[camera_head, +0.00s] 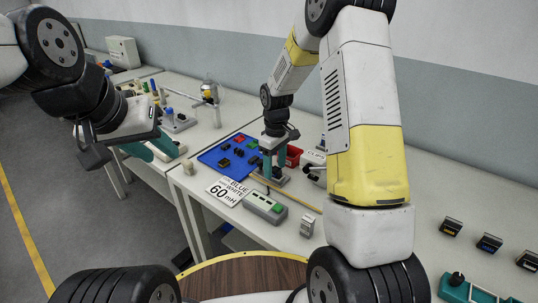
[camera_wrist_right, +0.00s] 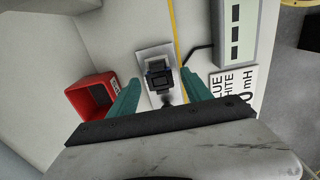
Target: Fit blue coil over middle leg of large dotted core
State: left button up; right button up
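My right gripper (camera_wrist_right: 160,95) is open in the right wrist view, its teal fingers spread on either side of a black blocky part. That part (camera_wrist_right: 158,72) stands on a light grey plate (camera_wrist_right: 150,55); I cannot tell whether it is the large dotted core, and no dots show. In the head view the right gripper (camera_head: 274,170) points down over the same spot. My left gripper (camera_head: 158,150) hangs at the left, its teal fingers apart and nothing visible between them. I cannot pick out the blue coil.
A blue tray (camera_head: 211,158) holds several small dark parts. A red bin (camera_head: 293,155) stands behind the right gripper. In front are a sign (camera_head: 229,190) reading blue, white, 60 mH and a grey-green meter (camera_head: 264,207). Several small blocks lie at the right.

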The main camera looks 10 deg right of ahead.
notch_tip(320, 180, up, 8)
jog(key=shift+f, duration=0.15)
jog(key=s+d+r+m+t+y, duration=0.1)
jog(key=s+d+r+m+t, duration=0.2)
jog(key=s+r, duration=0.95)
jog(key=s+r+m+t+y, duration=0.1)
jog(key=s+r+m+t, duration=0.2)
jog(key=s, duration=0.9)
notch_tip(320, 180, up, 2)
jog(key=shift+s+a+r+m, duration=0.2)
jog(key=shift+s+a+m, duration=0.05)
jog(key=shift+m, duration=0.95)
